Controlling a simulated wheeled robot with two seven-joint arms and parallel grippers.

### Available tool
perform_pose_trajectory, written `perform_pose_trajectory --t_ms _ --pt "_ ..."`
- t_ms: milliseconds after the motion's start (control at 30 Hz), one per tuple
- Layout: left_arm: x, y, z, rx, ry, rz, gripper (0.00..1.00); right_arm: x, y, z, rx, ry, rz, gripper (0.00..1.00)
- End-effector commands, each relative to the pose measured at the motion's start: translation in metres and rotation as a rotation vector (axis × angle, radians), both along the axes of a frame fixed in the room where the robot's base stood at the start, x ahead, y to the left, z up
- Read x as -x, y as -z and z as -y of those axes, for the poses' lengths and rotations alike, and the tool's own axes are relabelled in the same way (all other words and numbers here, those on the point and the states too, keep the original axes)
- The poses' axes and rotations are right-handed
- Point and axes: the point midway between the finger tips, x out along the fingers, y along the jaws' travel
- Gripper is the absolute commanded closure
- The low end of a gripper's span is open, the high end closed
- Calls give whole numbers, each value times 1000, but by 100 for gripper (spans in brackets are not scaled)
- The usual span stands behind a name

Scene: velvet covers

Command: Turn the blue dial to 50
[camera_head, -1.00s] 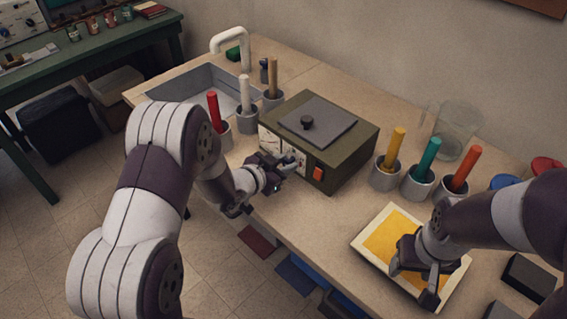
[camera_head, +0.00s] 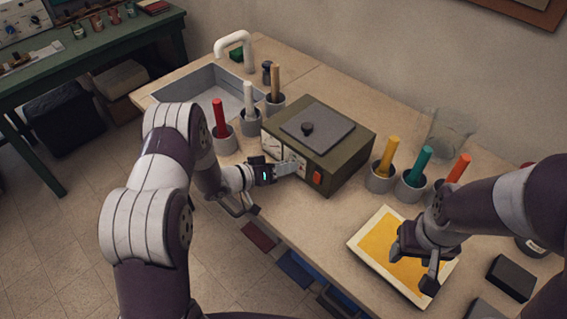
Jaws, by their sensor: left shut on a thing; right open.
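An olive-green box (camera_head: 345,158) with a grey plate and black knob on top stands on the bench. Its front face has a white gauge panel (camera_head: 271,143) and an orange-red switch (camera_head: 317,178). My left gripper (camera_head: 295,166) is at this front face, between the gauge and the switch, shut on the dial there. The fingers hide the dial, so its colour and setting cannot be read. My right gripper (camera_head: 413,268) is open and empty above a yellow panel in a cream frame (camera_head: 379,235).
Grey cups with red (camera_head: 219,118), white, tan, yellow (camera_head: 389,155), teal and orange handles flank the box. A sink (camera_head: 180,86) lies at the back left. A clear jar (camera_head: 447,133) stands behind the right cups. Dark blocks (camera_head: 511,277) lie at the right.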

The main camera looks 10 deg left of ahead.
Motion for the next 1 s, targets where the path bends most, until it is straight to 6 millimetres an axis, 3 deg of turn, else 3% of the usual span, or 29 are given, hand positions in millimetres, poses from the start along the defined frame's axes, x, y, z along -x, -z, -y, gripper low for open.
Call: perform_pose_trajectory --t_ms 400,967,1000 --pt "0 3 -1 156 0 -108 99 0 -6 0 0 0 0 42" --pt "0 3 -1 182 0 -124 99 0 -6 0 0 0 0 42" --pt "0 3 -1 182 0 -123 66 0 -6 0 0 0 0 42"
